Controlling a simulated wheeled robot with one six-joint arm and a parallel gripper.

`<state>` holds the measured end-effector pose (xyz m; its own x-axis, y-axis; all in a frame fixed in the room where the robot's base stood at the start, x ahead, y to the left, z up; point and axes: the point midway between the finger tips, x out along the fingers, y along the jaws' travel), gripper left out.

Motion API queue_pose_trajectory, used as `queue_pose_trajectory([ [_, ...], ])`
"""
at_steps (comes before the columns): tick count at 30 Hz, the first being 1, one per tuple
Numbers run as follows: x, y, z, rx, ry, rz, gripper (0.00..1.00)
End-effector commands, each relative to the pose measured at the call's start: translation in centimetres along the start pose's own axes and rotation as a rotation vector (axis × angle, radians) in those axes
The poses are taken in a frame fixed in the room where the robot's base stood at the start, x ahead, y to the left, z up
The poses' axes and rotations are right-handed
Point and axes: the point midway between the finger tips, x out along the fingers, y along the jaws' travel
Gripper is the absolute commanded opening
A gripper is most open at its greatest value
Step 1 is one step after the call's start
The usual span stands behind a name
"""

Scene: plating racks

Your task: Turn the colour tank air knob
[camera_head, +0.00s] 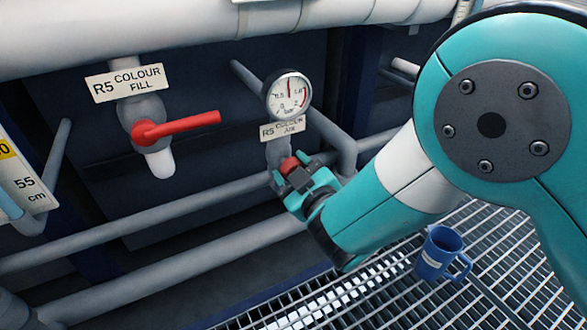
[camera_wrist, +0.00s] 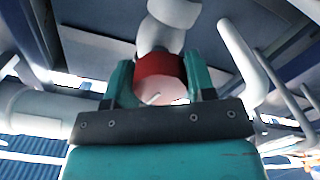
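The colour tank air knob (camera_head: 289,165) is a red knob on a grey valve under the "R5 COLOUR AIR" label (camera_head: 282,128). My gripper (camera_head: 296,177) is at the knob, coming from the lower right. In the wrist view the red knob (camera_wrist: 158,66) sits between the two teal fingers, one on each side. It fills the gap between them, and the fingers look shut on it. A pale line marks the knob's light front face. The round gauge (camera_head: 289,95) above has its needle pointing nearly straight up.
A red lever (camera_head: 183,124) marked "R5 COLOUR FILL" (camera_head: 128,84) sticks out to the left of the gauge. Grey pipes (camera_head: 190,206) run below and behind the knob. A blue jug (camera_head: 438,254) stands on the metal grating (camera_head: 400,305) at lower right.

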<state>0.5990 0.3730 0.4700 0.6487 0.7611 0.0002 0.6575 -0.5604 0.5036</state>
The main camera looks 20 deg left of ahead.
Motion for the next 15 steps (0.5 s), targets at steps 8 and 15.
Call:
queue_pose_trajectory([
  [8, -0.05, -0.06, 0.27, 0.117, 0.000, 0.001, 0.27],
  [15, -0.08, 0.06, 0.05, 0.127, -0.001, 0.000, 0.27],
])
